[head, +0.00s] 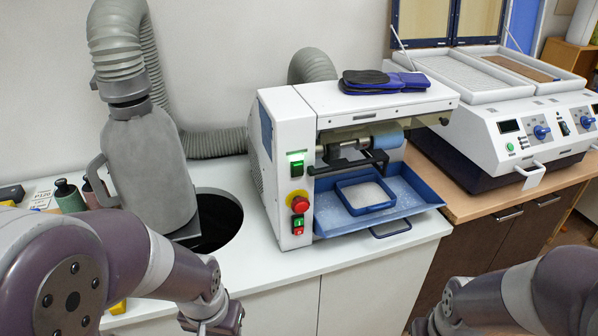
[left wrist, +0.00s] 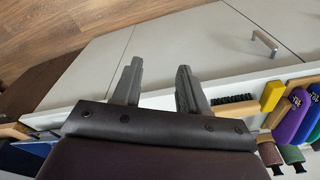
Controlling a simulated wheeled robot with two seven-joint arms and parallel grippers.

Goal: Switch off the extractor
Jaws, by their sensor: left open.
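A white grinding machine (head: 285,160) stands on the white cabinet top. Its front panel has a lit green switch (head: 297,168), a red mushroom button (head: 299,204) on a yellow base, and a small green-and-red switch (head: 298,227). A grey extractor canister (head: 148,170) with a ribbed hose stands to its left. I cannot tell which switch belongs to the extractor. My left gripper (left wrist: 158,87) is open and empty, over the front of the cabinet in the left wrist view. My right gripper is out of view.
A blue tray (head: 415,205) sticks out of the machine's front. Blue-black insoles (head: 385,82) lie on top. A round dark hole (head: 218,215) opens beside the canister. A second white machine (head: 520,130) stands at right. Brushes and tools (left wrist: 235,108) lie along the counter edge.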

